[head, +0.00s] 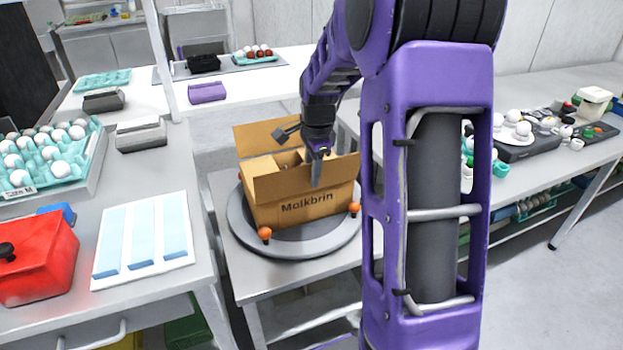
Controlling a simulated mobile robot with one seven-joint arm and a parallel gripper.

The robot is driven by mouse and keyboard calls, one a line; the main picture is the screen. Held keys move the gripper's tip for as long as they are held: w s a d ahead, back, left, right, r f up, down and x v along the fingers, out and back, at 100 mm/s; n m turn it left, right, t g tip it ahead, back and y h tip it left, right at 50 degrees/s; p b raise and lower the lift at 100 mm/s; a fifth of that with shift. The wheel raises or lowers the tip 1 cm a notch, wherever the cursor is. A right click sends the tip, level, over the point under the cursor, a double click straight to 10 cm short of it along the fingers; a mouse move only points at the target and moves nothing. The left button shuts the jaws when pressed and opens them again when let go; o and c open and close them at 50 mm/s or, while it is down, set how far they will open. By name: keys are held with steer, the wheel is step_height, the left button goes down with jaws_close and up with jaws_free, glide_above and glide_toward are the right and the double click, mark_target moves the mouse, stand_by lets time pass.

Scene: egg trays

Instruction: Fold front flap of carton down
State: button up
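The brown cardboard carton (297,209), with lettering on its front, stands on a round grey turntable (240,235). Its front flap (283,184) is a darker band along the top of the front face, its upper edge slanting. I cannot tell its exact angle. The back flap (262,136) stands up behind the opening. My gripper (316,168) points down over the carton, with a dark fingertip in front of the front flap. Whether it touches the flap is unclear, and the gap between the fingers cannot be made out. The carton's inside is mostly hidden.
Orange knobs (265,233) sit on the turntable's rim. At left, a table holds a red box (38,262), a white panel with blue strips (144,238) and a teal egg tray (82,167). My arm hides the area right of the carton.

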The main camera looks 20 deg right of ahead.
steer(key=shift+w+f, duration=0.1)
steer(key=shift+f, duration=0.6)
jaws_close()
stand_by(1.0)
